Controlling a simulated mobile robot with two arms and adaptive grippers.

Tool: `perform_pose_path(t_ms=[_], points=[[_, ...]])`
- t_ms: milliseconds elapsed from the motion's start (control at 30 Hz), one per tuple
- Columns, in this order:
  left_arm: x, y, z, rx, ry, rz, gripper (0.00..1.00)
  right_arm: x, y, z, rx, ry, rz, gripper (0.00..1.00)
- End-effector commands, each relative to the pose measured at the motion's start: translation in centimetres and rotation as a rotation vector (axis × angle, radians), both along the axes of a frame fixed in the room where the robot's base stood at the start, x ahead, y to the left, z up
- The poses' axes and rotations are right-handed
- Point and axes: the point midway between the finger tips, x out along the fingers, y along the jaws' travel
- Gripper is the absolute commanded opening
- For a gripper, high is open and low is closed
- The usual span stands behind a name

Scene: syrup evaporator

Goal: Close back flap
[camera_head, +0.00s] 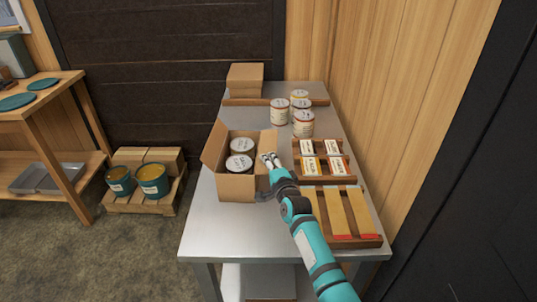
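An open cardboard box (236,188) stands on the metal table, with two light-lidded cans (241,146) showing inside. Its left flap (214,144) stands up and leans outward. Another raised piece of cardboard (267,139) shows at the back right; I cannot tell clearly whether it is the back flap or a side flap. My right gripper (269,158) is at the box's right edge, just in front of that piece, its two fingertips apart with nothing visible between them. I cannot tell whether it touches the box. My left gripper is out of view.
On the metal table (212,228), several labelled cans (303,124) stand behind right. A wooden rack of small labelled packs (321,168) and a tray with wooden strips (338,213) lie at right. The table's front left is clear.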

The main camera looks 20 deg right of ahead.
Motion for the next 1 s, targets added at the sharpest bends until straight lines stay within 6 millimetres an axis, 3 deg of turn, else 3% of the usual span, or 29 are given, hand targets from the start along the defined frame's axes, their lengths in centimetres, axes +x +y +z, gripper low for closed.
perform_pose_path(t_ms=[33,300,867,1000], points=[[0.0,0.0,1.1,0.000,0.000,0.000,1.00,0.0,0.0,0.6,-0.027,0.013,0.000,0.00],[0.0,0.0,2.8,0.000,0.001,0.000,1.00,0.0,0.2,0.7,-0.139,0.053,0.001,0.00],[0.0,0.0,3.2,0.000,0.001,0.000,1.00,0.0,0.2,0.5,-0.174,0.065,0.001,0.00],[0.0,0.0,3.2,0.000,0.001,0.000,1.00,0.0,0.2,0.5,-0.173,0.065,0.001,0.20]])
